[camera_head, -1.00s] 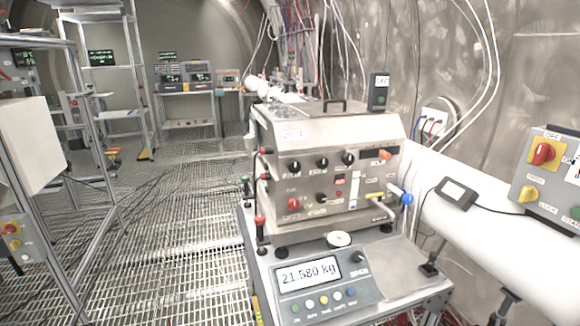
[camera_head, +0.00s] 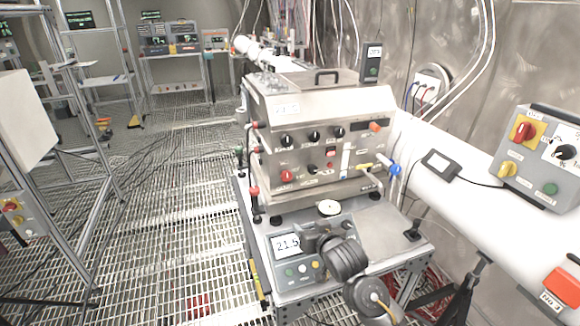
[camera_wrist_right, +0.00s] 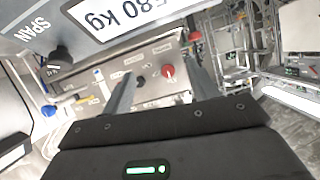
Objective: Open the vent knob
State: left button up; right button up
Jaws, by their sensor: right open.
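A steel machine (camera_head: 330,108) on a cart carries several black knobs (camera_head: 314,136), a red knob (camera_head: 286,176), a blue-tipped handle (camera_head: 394,169) and a yellow lever (camera_head: 364,166). The labels are too small to read, so I cannot tell which one is the vent knob. My right gripper (camera_head: 318,238) is above the scale, in front of the machine and apart from it. In the right wrist view my right gripper (camera_wrist_right: 163,85) is open and empty, with the red knob (camera_wrist_right: 168,71) and a black knob (camera_wrist_right: 140,82) beyond its fingers. My left gripper is out of view.
The scale (camera_head: 290,270) with its display sits on the cart's front, partly hidden by my right arm. A white pipe (camera_head: 455,205) and a switch box (camera_head: 545,155) are on the right. A metal rack stands left, with open grating floor between.

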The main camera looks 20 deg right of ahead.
jog(key=w+r+t, duration=0.3)
jog(key=w+r, duration=0.4)
jog(key=r, duration=0.2)
jog(key=m+t, duration=0.1)
jog(key=t, duration=0.1)
send_near(288, 141)
jog(key=w+p, duration=0.1)
jog(key=w, duration=0.1)
jog(key=w+p, duration=0.1)
jog(key=w, duration=0.2)
jog(key=w+p, duration=0.1)
jog(key=w, duration=0.1)
jog(key=shift+w+a+r, duration=0.15)
jog(key=shift+a+r, duration=0.05)
jog(key=shift+r, duration=0.1)
jog(key=shift+w, duration=0.7)
jog(key=shift+f, duration=0.1)
jog(key=c, duration=1)
